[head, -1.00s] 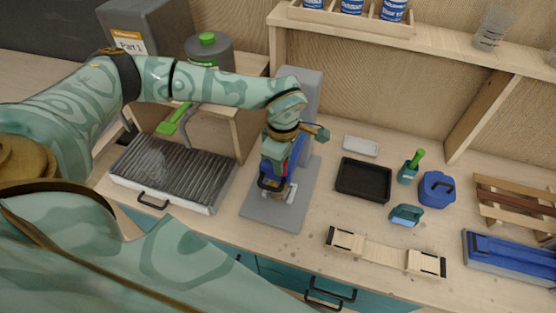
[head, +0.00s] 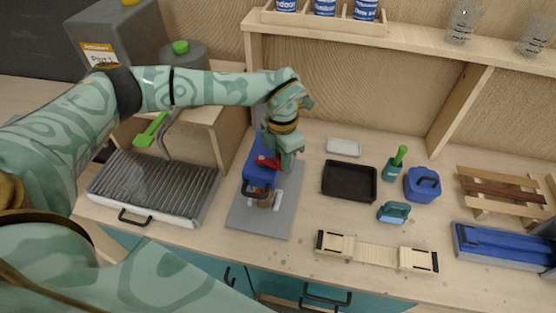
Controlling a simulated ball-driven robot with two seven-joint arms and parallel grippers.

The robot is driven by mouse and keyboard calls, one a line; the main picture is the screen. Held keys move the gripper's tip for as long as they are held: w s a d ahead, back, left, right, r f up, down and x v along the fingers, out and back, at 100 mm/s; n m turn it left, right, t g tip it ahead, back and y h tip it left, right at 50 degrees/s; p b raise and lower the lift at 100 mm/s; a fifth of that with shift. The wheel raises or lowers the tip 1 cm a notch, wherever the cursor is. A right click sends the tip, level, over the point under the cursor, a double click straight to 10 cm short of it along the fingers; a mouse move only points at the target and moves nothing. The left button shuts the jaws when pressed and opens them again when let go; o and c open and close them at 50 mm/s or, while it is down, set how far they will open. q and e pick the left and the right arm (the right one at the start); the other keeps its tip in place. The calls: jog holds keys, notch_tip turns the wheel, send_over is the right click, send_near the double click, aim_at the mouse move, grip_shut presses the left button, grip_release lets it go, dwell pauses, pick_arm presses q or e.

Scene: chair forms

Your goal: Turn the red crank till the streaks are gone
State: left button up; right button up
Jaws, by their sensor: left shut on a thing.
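A blue device with a black handle (head: 259,178) stands on a grey base plate (head: 250,221) near the middle of the counter. A red part (head: 267,162), seemingly the crank, shows at its top. My left gripper (head: 278,161) is shut at the red part, reaching down from above. The fingertips and grip are largely hidden by the wrist. A small brownish vessel (head: 266,200) shows under the blue device. Streaks are too small or hidden to make out. My right gripper is not in view.
A ribbed grill tray (head: 150,187) lies left of the device. A black tray (head: 349,181), a green-handled tool (head: 397,163), a blue pot (head: 422,184) and a wooden piece (head: 377,252) lie to the right. A shelf (head: 400,48) runs behind.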

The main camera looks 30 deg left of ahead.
pick_arm(q)
jog(key=shift+w+a+n, duration=0.15)
jog(key=shift+w+n, duration=0.3)
jog(key=shift+n, duration=0.5)
jog(key=shift+w+a+n, duration=0.15)
jog(key=shift+w+n, duration=0.35)
jog(key=shift+n, duration=0.5)
jog(key=shift+w+a+n, duration=0.15)
jog(key=shift+w+n, duration=0.3)
jog(key=shift+n, duration=0.5)
jog(key=o, duration=1)
notch_tip(320, 180, up, 16)
jog(key=shift+r+b, duration=0.15)
jog(key=shift+b, duration=0.8)
